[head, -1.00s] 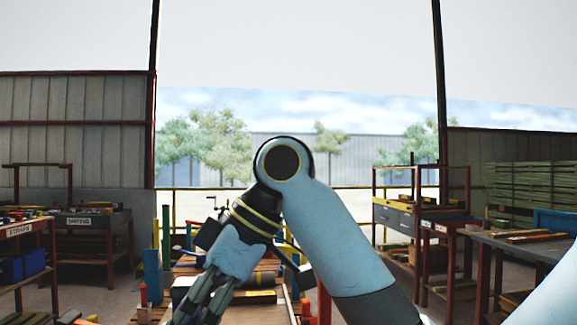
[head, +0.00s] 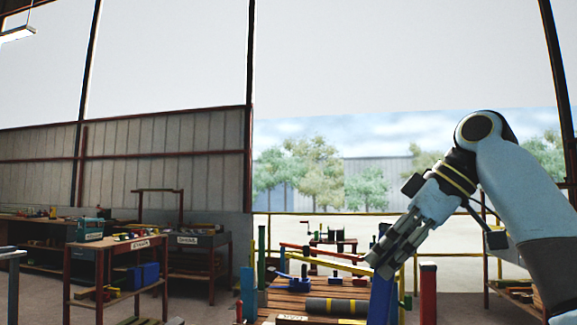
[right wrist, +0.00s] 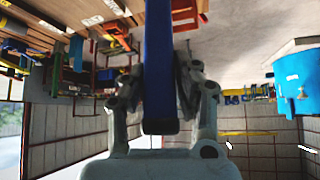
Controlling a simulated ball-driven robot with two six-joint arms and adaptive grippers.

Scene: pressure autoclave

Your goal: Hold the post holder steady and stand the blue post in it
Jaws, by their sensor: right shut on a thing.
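My right gripper (head: 380,264) is at the right of the head view, its fingers pointing down and left. It is shut on the blue post (head: 383,302), which hangs below the fingers and runs out of the bottom of the head view. In the right wrist view the blue post (right wrist: 159,65) stands between the two fingers of the right gripper (right wrist: 160,85), with its flat end near the palm. I cannot make out the post holder in either view. My left gripper is not in view.
A red post with a dark top (head: 428,292) stands just right of the held post. A red-legged table (head: 112,262) is farther left.

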